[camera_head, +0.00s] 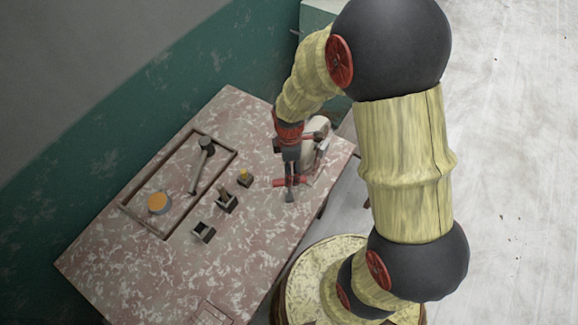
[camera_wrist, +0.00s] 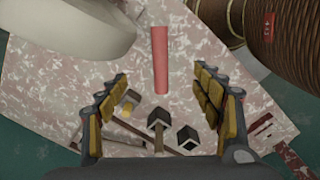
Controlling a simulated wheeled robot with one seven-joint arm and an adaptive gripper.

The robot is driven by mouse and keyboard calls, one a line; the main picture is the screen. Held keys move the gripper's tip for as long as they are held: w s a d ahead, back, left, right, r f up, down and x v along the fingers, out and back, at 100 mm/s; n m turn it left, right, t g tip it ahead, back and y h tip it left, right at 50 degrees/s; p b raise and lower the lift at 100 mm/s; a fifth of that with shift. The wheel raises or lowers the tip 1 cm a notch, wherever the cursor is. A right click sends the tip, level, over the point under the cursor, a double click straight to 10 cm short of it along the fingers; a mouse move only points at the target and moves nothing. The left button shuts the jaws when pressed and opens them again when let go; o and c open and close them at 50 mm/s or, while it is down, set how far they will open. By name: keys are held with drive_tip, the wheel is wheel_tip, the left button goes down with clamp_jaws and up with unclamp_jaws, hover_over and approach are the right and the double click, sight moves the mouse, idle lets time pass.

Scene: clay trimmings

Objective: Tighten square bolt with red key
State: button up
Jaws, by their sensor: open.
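The red key (camera_wrist: 160,62) shows in the wrist view as a straight red bar, centred beyond my fingertips. In the head view a bit of red (camera_head: 279,183) shows beside my gripper (camera_head: 290,184). My gripper is open in the wrist view (camera_wrist: 165,95), with a wide gap between its padded fingers and nothing in them. Three small dark holders stand on the table: one with a yellow top (camera_head: 244,178), a middle one with a peg (camera_head: 226,200), and a dark square one (camera_head: 203,232). I cannot tell which bears the square bolt.
A shallow wooden frame (camera_head: 222,147) on the mottled table (camera_head: 110,262) holds a hammer (camera_head: 203,163) and an orange-topped round thing (camera_head: 158,202). A pale rounded object (camera_head: 314,132) stands behind my gripper. The table's left part is clear.

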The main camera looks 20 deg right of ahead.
drive_tip(key=shift+f+b, duration=3.1)
drive_tip(key=shift+f, duration=1.65)
drive_tip(key=c, duration=0.4)
clamp_jaws()
